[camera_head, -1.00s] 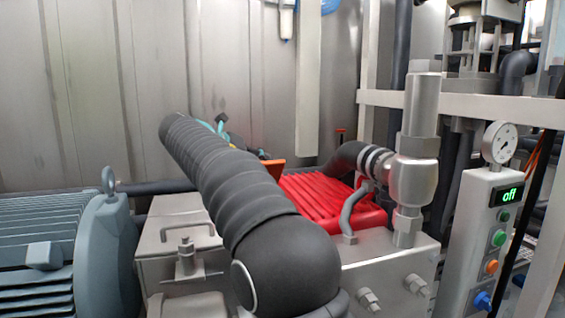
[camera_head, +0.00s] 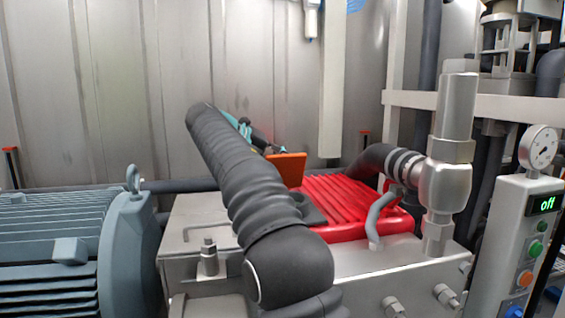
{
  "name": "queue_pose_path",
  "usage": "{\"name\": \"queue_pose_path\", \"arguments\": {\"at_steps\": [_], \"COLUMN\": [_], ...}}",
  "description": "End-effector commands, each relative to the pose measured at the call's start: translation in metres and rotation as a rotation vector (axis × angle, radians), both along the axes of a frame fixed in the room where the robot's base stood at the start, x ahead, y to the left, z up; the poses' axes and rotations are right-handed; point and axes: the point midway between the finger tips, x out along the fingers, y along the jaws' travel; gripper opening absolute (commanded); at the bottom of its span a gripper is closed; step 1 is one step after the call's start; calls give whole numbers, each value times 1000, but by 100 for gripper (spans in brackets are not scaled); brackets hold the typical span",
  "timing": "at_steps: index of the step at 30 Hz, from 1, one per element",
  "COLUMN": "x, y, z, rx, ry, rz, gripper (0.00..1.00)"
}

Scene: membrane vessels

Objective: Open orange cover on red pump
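The red pump (camera_head: 345,200) with its ribbed top sits right of my arm in the head view. The orange cover (camera_head: 290,168) stands raised and tilted at the pump's back left. A dark round part, perhaps the opening, shows on the pump top in front of it (camera_head: 309,209), partly behind my arm. My gripper (camera_head: 262,142) is mostly hidden behind my dark sleeved arm; only teal and dark parts show, close to the cover's upper left edge. I cannot tell whether it touches the cover or how its fingers stand.
A grey-blue motor (camera_head: 70,250) stands at the left. A metal valve fitting (camera_head: 445,185) and a dark curved hose (camera_head: 372,165) rise right of the pump. A control box (camera_head: 525,235) reading "off" and a pressure gauge (camera_head: 538,147) are at the far right.

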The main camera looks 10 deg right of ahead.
Motion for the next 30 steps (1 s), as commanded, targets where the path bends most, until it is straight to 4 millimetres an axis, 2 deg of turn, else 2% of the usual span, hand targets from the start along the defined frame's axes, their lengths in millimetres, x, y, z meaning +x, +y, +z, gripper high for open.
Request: {"name": "queue_pose_path", "arguments": {"at_steps": [2, 3, 5, 6, 14, 19, 23, 30], "x": [1, 1, 0, 0, 0, -2, -6, -21], "y": [1, 1, 1, 1, -1, 8, 25, 73], "z": [0, 0, 0, 0, 0, 5, 14, 15], "rx": [1, 1, 0, 0, 0, 0, 0, 0], "ry": [-2, -2, -2, -2, -2, -3, -4, -1], "rz": [4, 4, 3, 3, -1, 1, 4, 6], "gripper": [0, 34, 49, 54, 54, 54, 54, 54]}}
